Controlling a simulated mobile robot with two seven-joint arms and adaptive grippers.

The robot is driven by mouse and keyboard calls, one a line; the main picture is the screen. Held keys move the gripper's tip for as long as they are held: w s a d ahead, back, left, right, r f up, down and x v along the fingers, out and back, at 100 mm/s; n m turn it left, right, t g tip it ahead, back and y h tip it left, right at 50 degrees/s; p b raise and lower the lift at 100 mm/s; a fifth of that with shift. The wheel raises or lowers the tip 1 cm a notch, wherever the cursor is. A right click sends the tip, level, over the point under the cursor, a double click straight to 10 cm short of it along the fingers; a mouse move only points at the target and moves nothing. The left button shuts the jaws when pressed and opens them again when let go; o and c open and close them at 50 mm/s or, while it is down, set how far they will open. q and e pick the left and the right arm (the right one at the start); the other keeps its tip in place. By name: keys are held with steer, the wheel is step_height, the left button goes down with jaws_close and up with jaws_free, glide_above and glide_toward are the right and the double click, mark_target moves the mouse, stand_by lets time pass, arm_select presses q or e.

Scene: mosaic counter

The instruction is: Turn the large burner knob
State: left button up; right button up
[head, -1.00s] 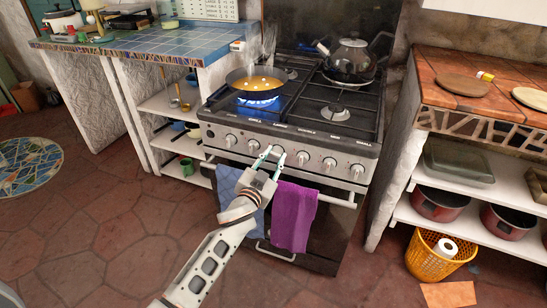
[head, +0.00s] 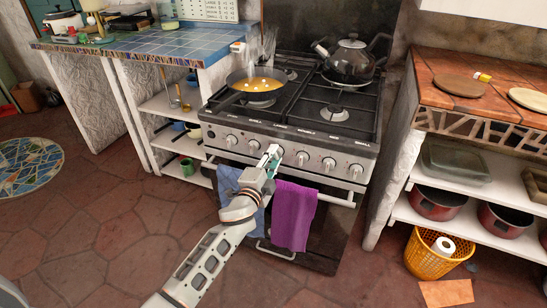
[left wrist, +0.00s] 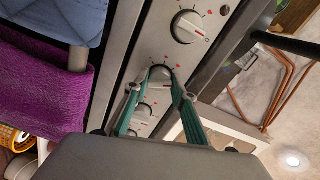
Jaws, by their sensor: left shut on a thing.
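The stove's front panel (head: 342,170) carries a row of silver knobs, with small labels above them that are too small to read surely. My left gripper (head: 272,156) is at the third knob from the left. In the left wrist view its green fingers (left wrist: 165,78) close around the sides of that knob (left wrist: 160,72), which is partly hidden. A neighbouring knob (left wrist: 190,27) shows its full face with red marks around it; another (left wrist: 143,110) shows between the fingers. The left rear-side pan (head: 255,82) sits on a burner with no flame visible. My right gripper is out of view.
A blue towel (head: 229,184) and a purple towel (head: 292,215) hang from the oven handle (head: 335,199), just below my left gripper. A dark kettle (head: 350,60) stands at the back right of the stove. Tiled counters flank the stove.

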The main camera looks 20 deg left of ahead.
arm_select(q)
steer(key=shift+r+m, duration=0.1)
steer(key=shift+m, duration=2.3)
steer(key=o, duration=1.1)
steer(key=s, duration=1.2)
steer(key=shift+a, duration=0.2)
